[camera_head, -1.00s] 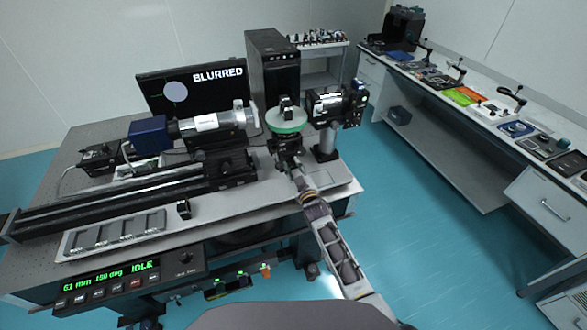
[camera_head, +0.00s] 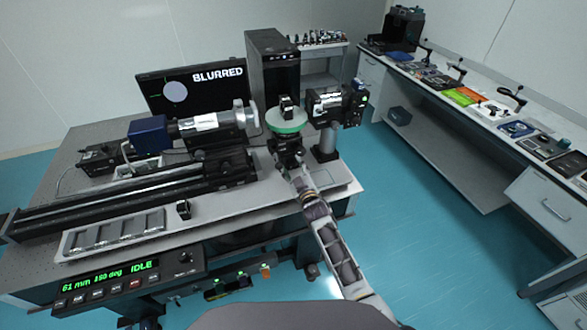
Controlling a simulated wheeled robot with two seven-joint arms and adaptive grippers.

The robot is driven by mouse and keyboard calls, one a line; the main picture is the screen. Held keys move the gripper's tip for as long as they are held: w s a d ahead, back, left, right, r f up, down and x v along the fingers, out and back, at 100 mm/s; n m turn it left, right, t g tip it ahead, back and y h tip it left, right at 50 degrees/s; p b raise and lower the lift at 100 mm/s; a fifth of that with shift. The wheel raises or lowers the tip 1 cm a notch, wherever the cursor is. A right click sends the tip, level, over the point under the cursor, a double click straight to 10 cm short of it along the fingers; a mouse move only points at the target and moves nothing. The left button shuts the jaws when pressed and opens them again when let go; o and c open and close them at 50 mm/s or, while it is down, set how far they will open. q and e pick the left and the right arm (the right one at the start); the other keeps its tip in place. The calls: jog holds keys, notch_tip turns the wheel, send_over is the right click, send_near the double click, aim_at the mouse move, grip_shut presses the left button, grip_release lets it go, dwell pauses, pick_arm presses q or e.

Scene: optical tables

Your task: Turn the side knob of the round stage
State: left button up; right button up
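The round stage (camera_head: 286,120) has a pale top and a green rim and stands on the optical table, with a small dark block (camera_head: 287,106) upright on it. My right arm comes in from the bottom, and my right gripper (camera_head: 285,146) is at the near side of the stage, just under the green rim. The side knob is hidden by the gripper. I cannot tell whether the fingers are open or shut on it. The monitor (camera_head: 195,91) reads "BLURRED" with a pale disc. My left gripper is not in view.
A dark camera-like device (camera_head: 337,104) on a post is close on the right. The control panel (camera_head: 125,278) at the table front shows "IDLE". Blue floor is clear at right.

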jog(key=shift+v, duration=6)
jog(key=shift+r, duration=0.1)
